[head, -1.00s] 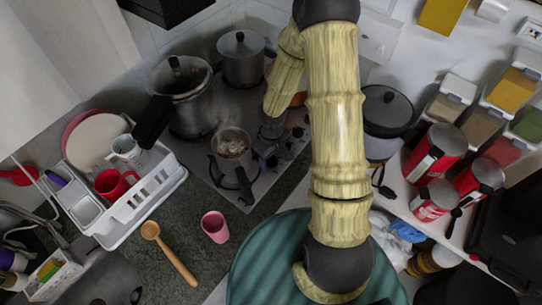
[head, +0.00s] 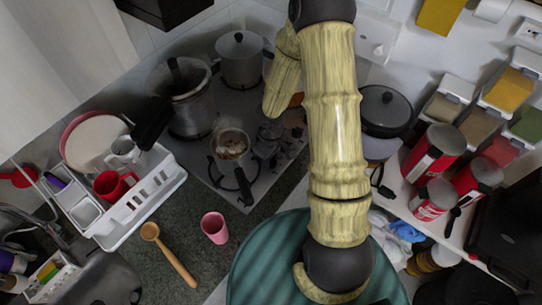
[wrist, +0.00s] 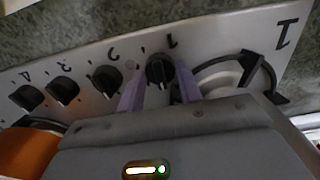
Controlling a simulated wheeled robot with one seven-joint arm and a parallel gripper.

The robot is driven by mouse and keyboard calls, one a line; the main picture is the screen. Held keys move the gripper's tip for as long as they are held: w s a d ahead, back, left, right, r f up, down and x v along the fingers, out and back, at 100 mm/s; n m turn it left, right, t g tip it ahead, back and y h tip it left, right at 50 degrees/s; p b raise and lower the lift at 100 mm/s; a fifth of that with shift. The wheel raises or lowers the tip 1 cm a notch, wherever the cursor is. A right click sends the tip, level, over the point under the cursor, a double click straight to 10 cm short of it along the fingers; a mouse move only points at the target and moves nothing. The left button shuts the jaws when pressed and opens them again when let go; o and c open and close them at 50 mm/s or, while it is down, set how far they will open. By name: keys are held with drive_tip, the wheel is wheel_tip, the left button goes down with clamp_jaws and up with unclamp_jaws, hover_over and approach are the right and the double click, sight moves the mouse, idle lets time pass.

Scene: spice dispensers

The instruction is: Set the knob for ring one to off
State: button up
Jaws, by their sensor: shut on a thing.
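The knob for ring one (wrist: 160,70) is black and sits on the grey stove panel, just below a printed 1 in the wrist view. Its raised grip stands roughly upright in that picture. My gripper (wrist: 160,90) has its two pale purple fingers on either side of this knob and is shut on it. In the head view my gripper (head: 270,132) is low over the front right of the stove (head: 222,178), small and dark, and the knob's setting cannot be read there.
Several other black knobs, one of them the knob marked 2 (wrist: 107,82), run leftward along the panel. A black pan support (wrist: 250,72) lies close right of my gripper. A small pan (head: 231,146) and a pressure cooker (head: 190,105) stand on the stove.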

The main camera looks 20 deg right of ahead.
drive_tip(key=o, duration=1)
wheel_tip(320, 180, up, 18)
drive_tip(key=p, duration=0.3)
drive_tip(key=shift+f, duration=0.25)
drive_tip(key=s+r+m+t+b, duration=0.1)
drive_tip(key=s+r+m+t, duration=0.1)
drive_tip(key=s+r+m, duration=0.3)
drive_tip(key=s+m, duration=0.2)
drive_tip(key=s, duration=0.1)
drive_tip(key=shift+s+d+r+t, duration=0.15)
drive_tip(key=shift+s+d+t, duration=0.05)
drive_tip(key=shift+t, duration=0.1)
